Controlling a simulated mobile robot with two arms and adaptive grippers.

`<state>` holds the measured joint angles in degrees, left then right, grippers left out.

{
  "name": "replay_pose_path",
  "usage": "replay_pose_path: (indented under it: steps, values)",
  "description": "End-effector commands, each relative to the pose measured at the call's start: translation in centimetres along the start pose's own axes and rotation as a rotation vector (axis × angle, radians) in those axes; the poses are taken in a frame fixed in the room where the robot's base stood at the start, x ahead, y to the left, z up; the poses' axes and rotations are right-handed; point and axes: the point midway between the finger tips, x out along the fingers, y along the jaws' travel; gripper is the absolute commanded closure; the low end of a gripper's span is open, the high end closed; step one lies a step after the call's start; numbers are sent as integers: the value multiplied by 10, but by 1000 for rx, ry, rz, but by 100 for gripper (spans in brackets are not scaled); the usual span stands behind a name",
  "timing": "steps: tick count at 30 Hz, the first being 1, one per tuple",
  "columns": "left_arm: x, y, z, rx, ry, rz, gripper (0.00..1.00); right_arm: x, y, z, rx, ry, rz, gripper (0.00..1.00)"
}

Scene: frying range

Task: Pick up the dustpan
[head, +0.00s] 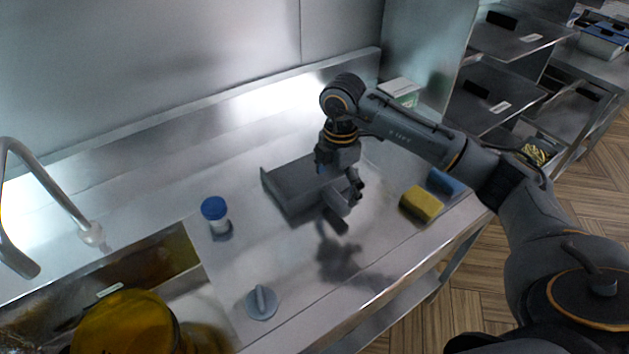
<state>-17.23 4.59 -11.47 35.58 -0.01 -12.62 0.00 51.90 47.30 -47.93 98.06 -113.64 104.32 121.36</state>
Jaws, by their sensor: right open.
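The grey dustpan (290,192) lies on the steel counter, left of and partly behind my right gripper. Its short handle (337,222) points toward the counter's front edge. My right gripper (356,192) is open and hangs over the handle side of the dustpan. It hides part of the dustpan's right side, and I cannot tell whether the fingers touch it. My left gripper is not in view.
A blue-capped jar (216,215) and a round grey knobbed item (262,302) stand to the left. A yellow sponge (421,204) and a blue item (445,182) lie right. A sink with a faucet (60,195) is far left. The counter's front middle is clear.

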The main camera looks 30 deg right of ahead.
Motion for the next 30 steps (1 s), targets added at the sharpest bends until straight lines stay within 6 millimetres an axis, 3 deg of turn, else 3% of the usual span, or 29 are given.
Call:
replay_pose_path:
  steps: [3,7,15,23,30]
  values:
    - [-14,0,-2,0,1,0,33,17,-2,-1,1,0,-6,0]
    - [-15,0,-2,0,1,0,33,33,-1,-1,0,0,-3,0]
    - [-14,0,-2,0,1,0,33,38,0,-1,-1,0,-1,0]
    - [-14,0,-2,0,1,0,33,37,0,-1,0,1,-1,49]
    - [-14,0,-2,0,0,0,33,37,0,-1,0,1,1,50]
